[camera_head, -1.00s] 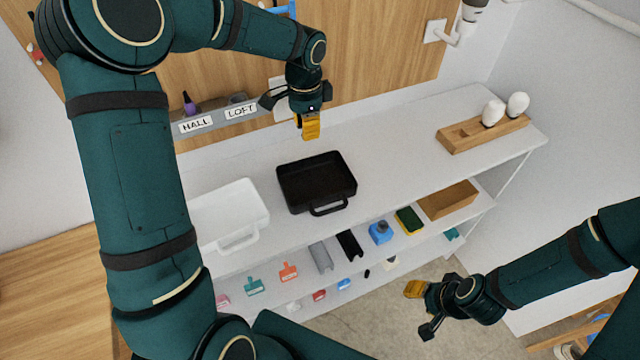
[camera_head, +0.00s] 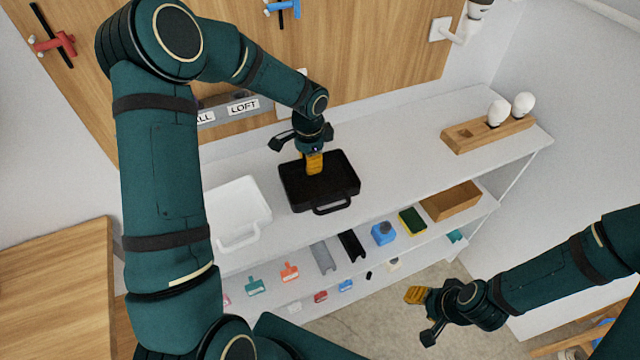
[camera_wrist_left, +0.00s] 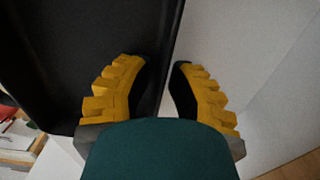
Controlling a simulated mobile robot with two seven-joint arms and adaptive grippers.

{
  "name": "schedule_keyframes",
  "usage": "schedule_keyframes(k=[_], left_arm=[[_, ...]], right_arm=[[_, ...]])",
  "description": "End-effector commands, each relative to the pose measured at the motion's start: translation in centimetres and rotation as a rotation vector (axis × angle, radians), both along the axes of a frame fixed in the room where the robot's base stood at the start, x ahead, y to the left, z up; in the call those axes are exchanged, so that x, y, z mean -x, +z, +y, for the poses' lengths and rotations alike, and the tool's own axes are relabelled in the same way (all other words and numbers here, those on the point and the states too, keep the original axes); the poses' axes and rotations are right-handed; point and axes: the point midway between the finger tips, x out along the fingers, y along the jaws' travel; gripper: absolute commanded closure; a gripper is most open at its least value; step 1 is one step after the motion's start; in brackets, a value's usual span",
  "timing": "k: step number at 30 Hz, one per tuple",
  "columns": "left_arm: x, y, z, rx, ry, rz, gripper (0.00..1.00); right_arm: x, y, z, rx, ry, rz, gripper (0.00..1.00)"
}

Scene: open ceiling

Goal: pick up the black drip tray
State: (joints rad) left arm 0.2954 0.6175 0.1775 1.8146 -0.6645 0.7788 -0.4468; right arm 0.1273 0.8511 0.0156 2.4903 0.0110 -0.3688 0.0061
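The black drip tray (camera_head: 338,186) lies flat on the top of the white shelf, its handle toward the front. My left gripper (camera_head: 314,170) is at the tray's back edge, pointing down. In the left wrist view its yellow fingers (camera_wrist_left: 159,68) are apart, with the tray's edge (camera_wrist_left: 173,35) running between them. One finger is over the dark tray and the other over the white surface. Whether the fingers touch the tray I cannot tell. My right gripper (camera_head: 421,315) is apart from the tray, in front of the shelf at the lower right, its fingers spread and empty.
A white tray (camera_head: 236,200) lies left of the black one. A wooden block with white bulbs (camera_head: 485,134) stands at the shelf's right. The wooden wall is behind.

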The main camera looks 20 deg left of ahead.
Motion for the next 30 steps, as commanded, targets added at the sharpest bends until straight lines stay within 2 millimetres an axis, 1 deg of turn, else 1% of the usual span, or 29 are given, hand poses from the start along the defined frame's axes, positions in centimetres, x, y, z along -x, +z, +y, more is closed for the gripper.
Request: schedule_keyframes(k=[5, 6, 8, 9, 24, 27, 30], left_arm=[[0.0, -0.1, 0.0, -0.001, 0.000, -0.001, 0.82], [0.0, -0.1, 0.0, 0.000, 0.000, 0.000, 0.78], [0.0, -0.1, 0.0, -0.001, 0.000, -0.001, 0.99], [0.0, -0.1, 0.0, -0.001, 0.000, -0.001, 1.00], [0.0, 0.0, 0.0, 0.000, 0.000, 0.000, 1.00], [0.0, 0.4, 0.0, 0.000, 0.000, -0.001, 1.00], [-0.1, 1.2, 0.0, -0.001, 0.001, -0.002, 1.00]], right_arm=[[0.0, 0.0, 0.0, 0.000, 0.000, 0.000, 0.53], [0.0, 0.0, 0.0, 0.000, 0.000, 0.000, 0.53], [0.0, 0.0, 0.0, 0.000, 0.000, 0.000, 0.53], [0.0, 0.0, 0.0, 0.000, 0.000, 0.000, 0.53], [0.0, 0.0, 0.0, 0.000, 0.000, 0.000, 0.53], [0.0, 0.1, 0.0, 0.000, 0.000, -0.001, 0.53], [-0.1, 0.2, 0.0, 0.000, -0.001, -0.002, 0.53]])
